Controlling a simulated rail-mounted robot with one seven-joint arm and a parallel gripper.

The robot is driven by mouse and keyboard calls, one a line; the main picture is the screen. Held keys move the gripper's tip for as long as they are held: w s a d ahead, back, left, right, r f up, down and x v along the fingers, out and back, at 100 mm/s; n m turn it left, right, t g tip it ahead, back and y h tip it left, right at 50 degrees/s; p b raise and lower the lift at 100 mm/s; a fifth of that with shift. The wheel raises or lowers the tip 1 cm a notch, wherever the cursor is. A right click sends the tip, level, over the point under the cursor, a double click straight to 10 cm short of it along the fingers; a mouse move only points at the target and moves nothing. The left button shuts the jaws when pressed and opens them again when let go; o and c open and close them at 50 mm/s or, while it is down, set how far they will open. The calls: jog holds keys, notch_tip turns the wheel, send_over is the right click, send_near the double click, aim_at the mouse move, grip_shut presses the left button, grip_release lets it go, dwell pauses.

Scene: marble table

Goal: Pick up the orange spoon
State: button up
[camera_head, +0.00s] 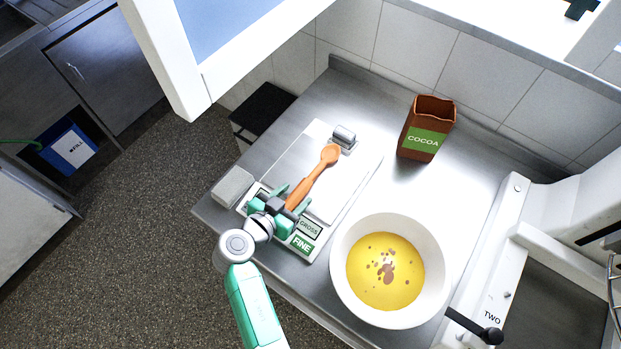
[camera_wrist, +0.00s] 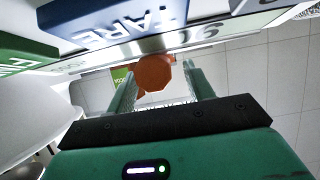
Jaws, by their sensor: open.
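The orange spoon (camera_head: 314,178) lies on the flat top of a scale (camera_head: 326,192), its bowl end toward the back and its handle end toward my gripper. My gripper (camera_head: 285,197) is open at the handle end, low over the front of the scale. In the wrist view, the end of the spoon handle (camera_wrist: 153,73) shows ahead, between the two fingers of my gripper (camera_wrist: 163,90). I cannot tell whether either finger touches it. The rest of the spoon is hidden behind the handle end in that view.
The scale has labelled buttons along its front, with FINE (camera_head: 302,243) and GROSS visible. A white bowl of yellow mixture (camera_head: 342,278) stands to the right. A brown cocoa box (camera_head: 426,128) stands at the back. The metal counter (camera_head: 462,185) is clear between the box and the bowl.

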jog(key=shift+x, duration=1)
jog(key=c, duration=1.1)
jog(key=shift+o, duration=0.2)
notch_tip(320, 180, up, 10)
jog(key=shift+r+p, duration=0.1)
jog(key=shift+p, duration=0.95)
